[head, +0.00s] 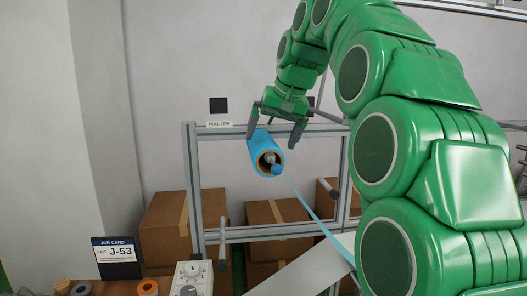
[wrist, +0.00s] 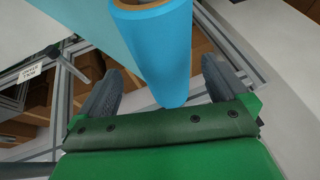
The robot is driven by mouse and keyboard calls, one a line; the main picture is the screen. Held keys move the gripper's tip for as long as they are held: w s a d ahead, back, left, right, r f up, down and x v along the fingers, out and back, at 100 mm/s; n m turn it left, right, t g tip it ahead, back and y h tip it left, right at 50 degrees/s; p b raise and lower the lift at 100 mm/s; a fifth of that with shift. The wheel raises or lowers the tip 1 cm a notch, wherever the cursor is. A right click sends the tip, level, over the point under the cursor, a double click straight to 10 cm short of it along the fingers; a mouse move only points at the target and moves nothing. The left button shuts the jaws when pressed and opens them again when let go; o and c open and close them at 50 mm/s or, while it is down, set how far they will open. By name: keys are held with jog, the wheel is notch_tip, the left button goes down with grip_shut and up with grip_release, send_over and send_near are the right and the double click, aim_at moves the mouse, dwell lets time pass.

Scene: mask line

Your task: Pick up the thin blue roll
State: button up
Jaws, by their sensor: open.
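A blue roll (head: 262,145) with an orange-brown core sits on a spindle on the grey metal frame in the head view. A strip of blue film (head: 310,203) runs from it down to the right. My gripper (head: 275,138) is open just above the roll, its fingers spread to either side of the roll's upper part. In the wrist view the blue roll (wrist: 153,50) lies between the two fingers of my gripper (wrist: 161,65), with gaps on both sides.
The grey metal frame (head: 194,180) surrounds the roll, with short pegs lower down. Brown boxes (head: 163,226) stand behind it. A control box (head: 191,277), an orange roll (head: 148,287) and a job card (head: 116,255) are at the lower left. A pale sloping panel (head: 307,273) is at the lower middle.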

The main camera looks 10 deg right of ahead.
jog(key=shift+w+a+f, duration=0.15)
jog(key=shift+a+f, duration=0.2)
jog(key=shift+f, duration=0.4)
jog(key=shift+x, duration=1.75)
jog(key=shift+a, duration=0.1)
jog(key=shift+c, duration=0.5)
jog(key=c, duration=0.9)
